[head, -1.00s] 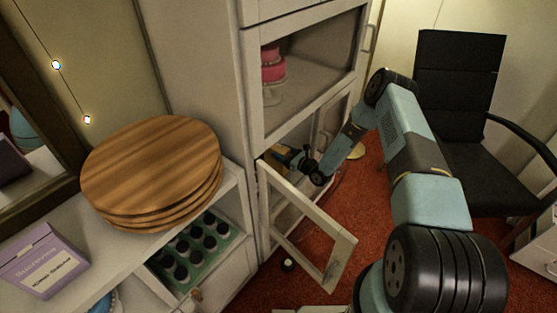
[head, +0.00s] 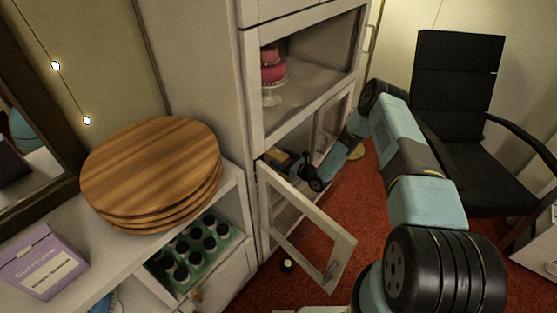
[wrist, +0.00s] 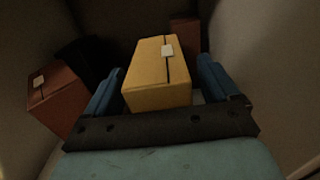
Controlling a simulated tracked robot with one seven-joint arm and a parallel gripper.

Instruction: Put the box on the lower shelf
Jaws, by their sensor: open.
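A yellow box (wrist: 158,88) with a white label stands inside the cabinet's lower compartment, between the fingers of my gripper (wrist: 160,72) in the wrist view. My gripper is open, with one blue finger at each side of the box. A gap shows on the right side; contact on the left cannot be told. In the head view my gripper (head: 297,166) reaches into the lower compartment behind the open door (head: 301,228). The box's far side and base are hidden.
A red-brown box (wrist: 58,97) stands left of the yellow one, and another (wrist: 185,33) stands behind it. Cabinet walls (wrist: 258,65) are close on both sides. A pink cake (head: 272,68) stands in the upper compartment. A black chair (head: 459,130) is at the right.

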